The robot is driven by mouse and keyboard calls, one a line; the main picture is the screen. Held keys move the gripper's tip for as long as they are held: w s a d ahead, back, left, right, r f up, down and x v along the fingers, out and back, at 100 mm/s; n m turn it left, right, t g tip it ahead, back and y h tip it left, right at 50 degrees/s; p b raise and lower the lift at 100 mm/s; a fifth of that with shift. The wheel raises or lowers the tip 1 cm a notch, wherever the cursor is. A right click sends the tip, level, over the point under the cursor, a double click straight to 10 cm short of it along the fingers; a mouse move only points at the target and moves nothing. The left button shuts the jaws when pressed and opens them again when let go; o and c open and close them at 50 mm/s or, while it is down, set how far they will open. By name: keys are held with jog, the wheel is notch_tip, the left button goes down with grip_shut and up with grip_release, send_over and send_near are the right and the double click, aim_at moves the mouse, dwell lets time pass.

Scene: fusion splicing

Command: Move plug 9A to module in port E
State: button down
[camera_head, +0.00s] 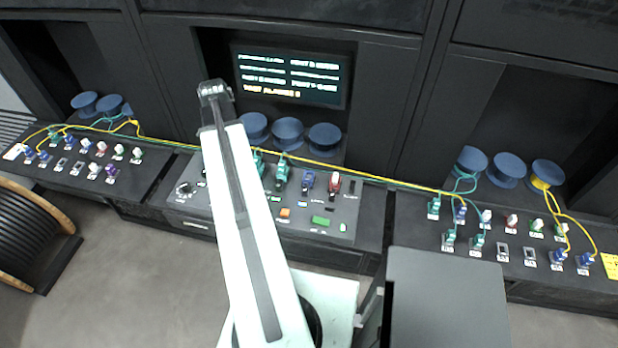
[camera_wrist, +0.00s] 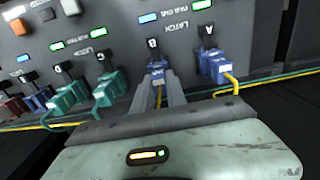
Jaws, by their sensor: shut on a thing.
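In the wrist view my gripper (camera_wrist: 160,92) is shut on a blue plug (camera_wrist: 157,70) with a yellow cable, at the console position lettered B. I cannot read the plug's label or tell whether it is fully seated. Another blue plug (camera_wrist: 216,67) with a yellow cable is beside it at A. Two green plugs (camera_wrist: 109,88) (camera_wrist: 66,98) are on the other side, then a blue plug (camera_wrist: 38,98) and a red one at the edge. In the head view my arm hides the gripper; the console's blue plug (camera_head: 307,182) shows right of the arm.
The central console (camera_head: 345,232) has green and red plugs close together, leaving narrow gaps. A screen (camera_head: 290,76) and blue spools (camera_head: 288,133) are behind it. Side panels at left and right hold several plugs. Yellow and green cables run across the consoles. A cable reel (camera_head: 30,235) stands far left.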

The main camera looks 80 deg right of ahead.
jog(key=shift+r, duration=0.15)
jog(key=shift+r+p, duration=2.9)
jog(key=shift+p, duration=0.15)
jog(key=shift+m, duration=0.3)
